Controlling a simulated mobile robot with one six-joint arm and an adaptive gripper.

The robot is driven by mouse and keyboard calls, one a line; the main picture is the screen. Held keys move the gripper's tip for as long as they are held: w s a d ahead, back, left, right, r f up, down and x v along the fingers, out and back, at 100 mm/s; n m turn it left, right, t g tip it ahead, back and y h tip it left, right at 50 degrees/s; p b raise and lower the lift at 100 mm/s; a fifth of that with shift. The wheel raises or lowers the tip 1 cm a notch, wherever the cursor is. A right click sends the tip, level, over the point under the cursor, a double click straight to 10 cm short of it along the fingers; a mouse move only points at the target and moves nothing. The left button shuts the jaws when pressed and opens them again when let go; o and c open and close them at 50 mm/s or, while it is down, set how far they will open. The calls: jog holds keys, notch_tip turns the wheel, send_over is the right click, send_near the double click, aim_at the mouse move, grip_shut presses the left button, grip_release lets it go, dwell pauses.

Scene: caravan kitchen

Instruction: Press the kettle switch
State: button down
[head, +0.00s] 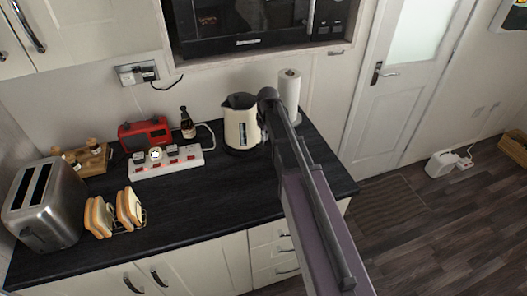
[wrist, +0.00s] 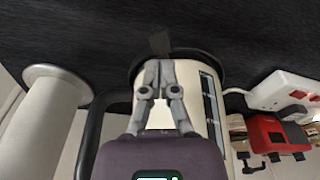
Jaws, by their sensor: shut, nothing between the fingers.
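The cream kettle (head: 241,128) with a black lid and base stands on the dark counter, its right side partly behind my arm. In the wrist view, which looks upside down, the kettle (wrist: 186,82) fills the middle, with its black handle (wrist: 92,130) at the left. My gripper (wrist: 159,66) is shut and empty, in front of the kettle near its base. A small dark tab (wrist: 160,42) shows just beyond the fingertips; it may be the switch. I cannot tell whether the fingers touch it. My gripper is hidden behind my arm in the head view.
A paper towel roll (head: 289,91) stands right of the kettle, close to my arm. A white power strip (head: 167,162), red radio (head: 145,133) and dark bottle (head: 187,124) are to the left. A toaster (head: 45,203) and bread rack (head: 121,227) stand farther left. The front counter is clear.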

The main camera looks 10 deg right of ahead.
aim_at(264, 148)
jog(key=shift+w+a+f+b, duration=0.1)
jog(key=shift+f+b, duration=0.75)
jog(key=shift+f, duration=0.2)
jog(key=shift+w+f+b, duration=0.1)
jog(key=shift+f+b, duration=0.7)
jog(key=shift+f, duration=0.2)
jog(key=shift+f+b, duration=0.85)
jog(key=shift+r, duration=0.1)
jog(key=shift+s+d+r+p, duration=0.2)
jog(key=shift+s, duration=0.3)
jog(key=shift+s+d+r+p, duration=0.15)
jog(key=shift+s+d+p, duration=0.1)
jog(key=shift+s, duration=0.2)
jog(key=shift+s+d+r+p, duration=0.15)
jog(key=shift+s+d+r, duration=0.05)
jog(key=shift+s, duration=0.3)
jog(key=shift+w+f, duration=0.1)
jog(key=shift+w, duration=0.05)
